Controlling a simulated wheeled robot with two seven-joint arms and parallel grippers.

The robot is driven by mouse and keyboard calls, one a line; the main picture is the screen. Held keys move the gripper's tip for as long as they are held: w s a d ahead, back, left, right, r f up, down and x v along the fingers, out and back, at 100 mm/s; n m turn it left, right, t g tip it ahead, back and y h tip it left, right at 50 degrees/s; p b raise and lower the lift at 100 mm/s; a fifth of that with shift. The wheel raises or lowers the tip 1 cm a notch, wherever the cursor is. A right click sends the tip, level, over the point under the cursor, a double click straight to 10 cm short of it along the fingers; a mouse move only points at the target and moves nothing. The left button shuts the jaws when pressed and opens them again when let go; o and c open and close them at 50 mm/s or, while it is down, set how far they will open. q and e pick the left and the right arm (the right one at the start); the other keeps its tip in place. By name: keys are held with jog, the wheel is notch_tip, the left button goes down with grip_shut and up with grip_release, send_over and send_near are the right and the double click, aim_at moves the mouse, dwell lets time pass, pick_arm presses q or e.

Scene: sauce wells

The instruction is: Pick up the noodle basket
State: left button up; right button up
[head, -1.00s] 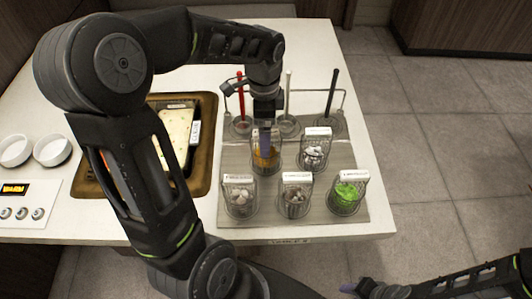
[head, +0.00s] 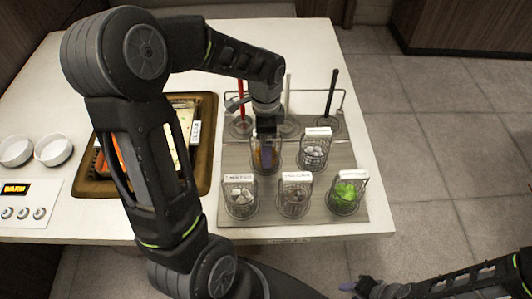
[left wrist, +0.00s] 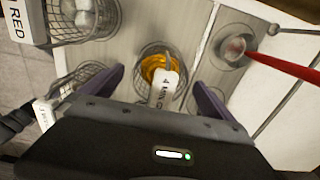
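Several wire baskets with white labels stand on the grey board. The one under my left gripper (head: 267,150) holds yellow-orange contents; this basket (left wrist: 158,62) and its label (left wrist: 164,90) show between the two purple fingers in the left wrist view. The fingers are apart, one on each side of the label, with no clear contact. In the head view the gripper covers much of this basket (head: 264,168). My right gripper (head: 358,287) is low at the right, off the table; its opening is too small to judge.
Other baskets stand close by: one with white pieces (head: 312,153), two in front (head: 239,197) (head: 295,197), and a green one (head: 346,194). Behind is a wire rack with a red handle (head: 241,95) and a black one (head: 332,95). A brown-rimmed tray (head: 207,150) lies left.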

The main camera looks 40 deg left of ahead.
pick_arm(q)
jog(key=c, duration=1.6)
jog(key=shift+r, duration=0.1)
notch_tip(320, 180, up, 10)
jog(key=shift+f, duration=0.1)
